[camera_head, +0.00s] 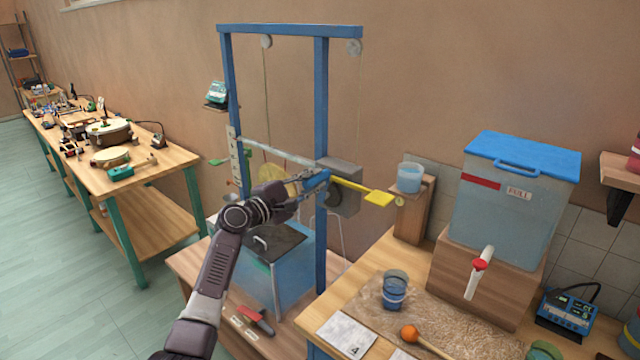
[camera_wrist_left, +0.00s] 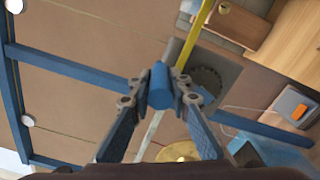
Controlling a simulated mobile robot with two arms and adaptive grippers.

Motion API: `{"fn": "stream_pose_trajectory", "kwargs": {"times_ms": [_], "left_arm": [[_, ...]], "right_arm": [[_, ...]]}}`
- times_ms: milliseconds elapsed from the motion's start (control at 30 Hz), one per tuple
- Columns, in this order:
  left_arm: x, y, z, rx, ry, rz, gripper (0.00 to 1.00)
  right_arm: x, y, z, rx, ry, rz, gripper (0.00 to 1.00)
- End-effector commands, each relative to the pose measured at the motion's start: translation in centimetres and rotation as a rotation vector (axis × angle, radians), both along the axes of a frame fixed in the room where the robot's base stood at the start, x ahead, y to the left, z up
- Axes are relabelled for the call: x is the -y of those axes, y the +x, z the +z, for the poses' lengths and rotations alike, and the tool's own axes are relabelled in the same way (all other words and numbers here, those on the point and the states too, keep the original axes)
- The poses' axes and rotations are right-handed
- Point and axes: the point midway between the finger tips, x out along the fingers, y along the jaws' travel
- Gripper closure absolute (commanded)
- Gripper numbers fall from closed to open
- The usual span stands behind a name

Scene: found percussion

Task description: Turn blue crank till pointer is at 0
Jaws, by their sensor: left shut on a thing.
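My left gripper (camera_head: 306,187) is at the blue frame, shut on the blue crank (camera_head: 318,180). In the left wrist view the crank's round blue handle (camera_wrist_left: 160,85) sits between the two fingertips of this gripper (camera_wrist_left: 161,98). Behind the handle is a grey box (camera_head: 345,197) with a dark round wheel (camera_wrist_left: 206,80). A white scale strip (camera_head: 235,155) with dark marks is on the frame's left post; its numbers and the pointer's reading are too small to tell. My right gripper is not in view.
A yellow bar (camera_head: 378,198) sticks out right of the grey box. A clear tank (camera_head: 285,275) stands below my left arm. At right are a blue-lidded water container (camera_head: 515,200), a light blue cup (camera_head: 410,177) and a dark blue cup (camera_head: 395,290).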

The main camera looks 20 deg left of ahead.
Motion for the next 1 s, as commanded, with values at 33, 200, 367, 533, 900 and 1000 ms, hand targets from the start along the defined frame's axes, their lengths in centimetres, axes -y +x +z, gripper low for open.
{"fn": "stream_pose_trajectory", "kwargs": {"times_ms": [33, 200, 367, 533, 900, 1000], "left_arm": [[-0.9, 0.3, 1.0, 0.007, -0.031, 0.015, 1.00], [-1.8, 0.5, 1.1, -0.005, -0.065, 0.016, 1.00], [-2.2, 0.6, 1.1, -0.004, -0.062, 0.015, 1.00], [-2.5, 0.7, 1.1, -0.005, -0.059, 0.016, 1.00], [-2.6, 0.7, 1.1, -0.004, -0.057, 0.017, 1.00], [-2.6, 0.7, 1.1, -0.004, -0.057, 0.017, 1.00]], "right_arm": [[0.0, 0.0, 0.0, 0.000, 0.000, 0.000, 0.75], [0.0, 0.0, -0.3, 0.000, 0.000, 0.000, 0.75], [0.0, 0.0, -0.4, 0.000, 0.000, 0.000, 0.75], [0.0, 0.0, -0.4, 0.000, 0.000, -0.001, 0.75], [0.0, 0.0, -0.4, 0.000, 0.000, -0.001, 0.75], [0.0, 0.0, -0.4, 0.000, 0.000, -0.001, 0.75]]}}
